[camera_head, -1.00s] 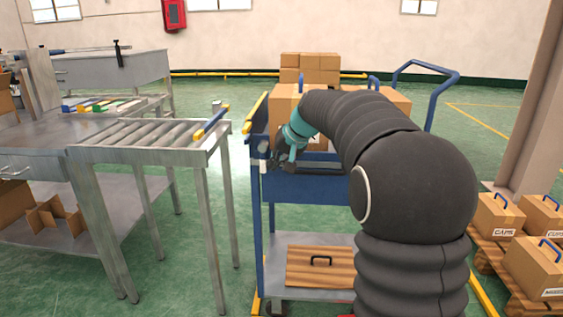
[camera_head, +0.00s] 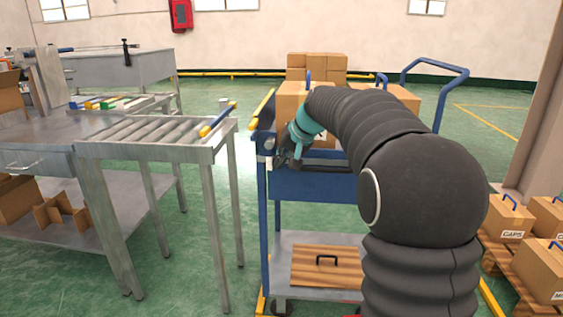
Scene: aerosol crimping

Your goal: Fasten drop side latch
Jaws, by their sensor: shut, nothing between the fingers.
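The blue cart (camera_head: 315,187) stands right of centre, loaded with cardboard boxes. Its left side panel, the drop side (camera_head: 266,118), stands up and has a yellow bar along its top. A small pale grey piece at the cart's near left corner, apparently the latch (camera_head: 262,158), is tiny, and whether it is fastened cannot be made out. My gripper (camera_head: 281,160) is shut and empty at this corner, just right of the pale piece. Contact between them cannot be told. My arm hides part of the cart's deck and boxes.
A roller conveyor table (camera_head: 160,150) stands left of the cart, with a narrow floor gap between. A wooden panel with a handle (camera_head: 325,265) lies on the cart's lower shelf. Labelled boxes (camera_head: 508,218) sit on a pallet at the right.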

